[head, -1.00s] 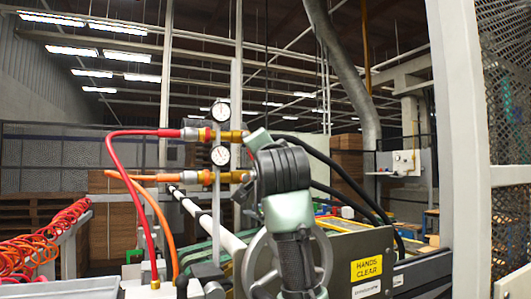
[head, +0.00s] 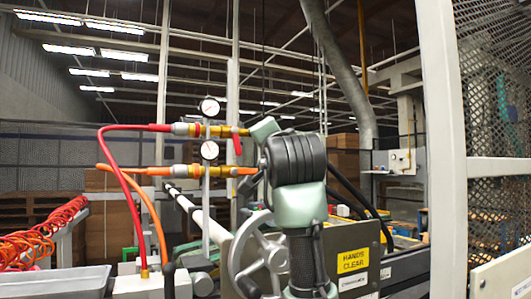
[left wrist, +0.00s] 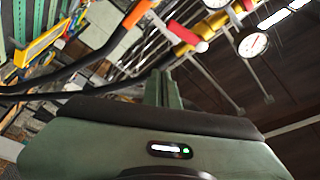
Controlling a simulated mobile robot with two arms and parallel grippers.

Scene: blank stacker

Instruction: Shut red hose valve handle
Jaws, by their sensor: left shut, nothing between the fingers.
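The red hose (head: 115,160) runs into the upper brass valve line (head: 212,131). The red valve handle (head: 237,145) points down from the right end of that line, across the pipe. In the left wrist view, a red grip with a pale end (left wrist: 184,34) shows beyond the fingers. My left gripper (head: 264,129) is just right of the upper valve's end, empty. Its green fingers (left wrist: 164,88) are together in the left wrist view. Whether it touches the valve is unclear. My right gripper is not in view.
Two round gauges, upper (head: 209,107) and lower (head: 209,150), stand on the pipe post. An orange hose (head: 130,171) feeds the lower brass line (head: 190,170). A grey handwheel (head: 250,262) and a panel with a yellow sign (head: 353,260) stand close to my arm. Black hoses pass behind it.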

